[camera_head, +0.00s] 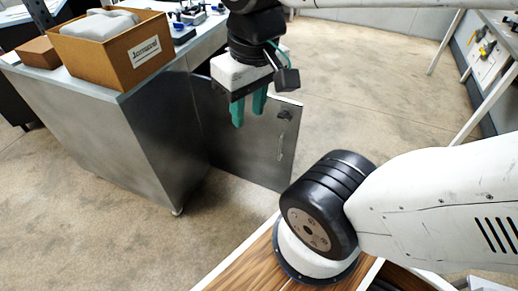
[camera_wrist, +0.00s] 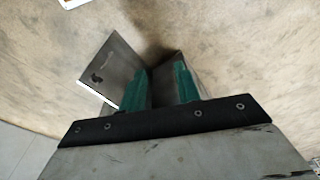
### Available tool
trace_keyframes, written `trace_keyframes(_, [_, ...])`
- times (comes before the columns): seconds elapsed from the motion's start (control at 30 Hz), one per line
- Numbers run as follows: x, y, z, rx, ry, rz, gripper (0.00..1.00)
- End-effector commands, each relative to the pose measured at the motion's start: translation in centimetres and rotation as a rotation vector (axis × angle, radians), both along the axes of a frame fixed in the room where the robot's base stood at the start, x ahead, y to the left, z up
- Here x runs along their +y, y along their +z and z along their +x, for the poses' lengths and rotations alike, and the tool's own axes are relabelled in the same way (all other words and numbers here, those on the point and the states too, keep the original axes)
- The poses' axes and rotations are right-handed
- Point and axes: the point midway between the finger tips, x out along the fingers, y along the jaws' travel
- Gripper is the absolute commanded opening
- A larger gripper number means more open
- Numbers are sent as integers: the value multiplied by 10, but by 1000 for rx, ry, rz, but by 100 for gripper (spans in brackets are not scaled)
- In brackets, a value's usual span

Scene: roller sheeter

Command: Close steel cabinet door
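The steel cabinet (camera_head: 150,135) stands at the left in the head view, a grey metal box under a counter. Its door (camera_head: 235,145) stands open, swung out to the right. A vertical bar handle (camera_head: 281,147) and a dark latch (camera_head: 285,115) sit near the door's free edge. My gripper (camera_head: 248,106) points down with green fingers apart and nothing seen between them. In the head view it overlaps the door's upper part; contact is not clear. In the wrist view the door (camera_wrist: 113,70) shows left of and partly behind the fingers (camera_wrist: 160,90).
A cardboard box (camera_head: 115,50) with a pale bundle sits on the cabinet top, with a smaller brown box (camera_head: 40,52) beside it. A wood-topped surface (camera_head: 255,272) lies at the bottom. A bench (camera_head: 490,70) stands at the right. Open floor (camera_head: 370,90) lies beyond the door.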

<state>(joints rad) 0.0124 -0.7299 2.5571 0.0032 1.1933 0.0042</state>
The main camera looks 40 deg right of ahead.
Motion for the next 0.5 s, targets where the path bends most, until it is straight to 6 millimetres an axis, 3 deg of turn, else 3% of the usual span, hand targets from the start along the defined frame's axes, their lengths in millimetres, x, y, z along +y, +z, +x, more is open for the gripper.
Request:
trace_keyframes(0.17, [-9, -27, 50, -11, -88, 30, 33])
trace_keyframes(0.27, [-21, -54, 87, -31, -165, 51, 33])
trace_keyframes(0.5, [-63, -134, 158, -87, -364, 78, 33])
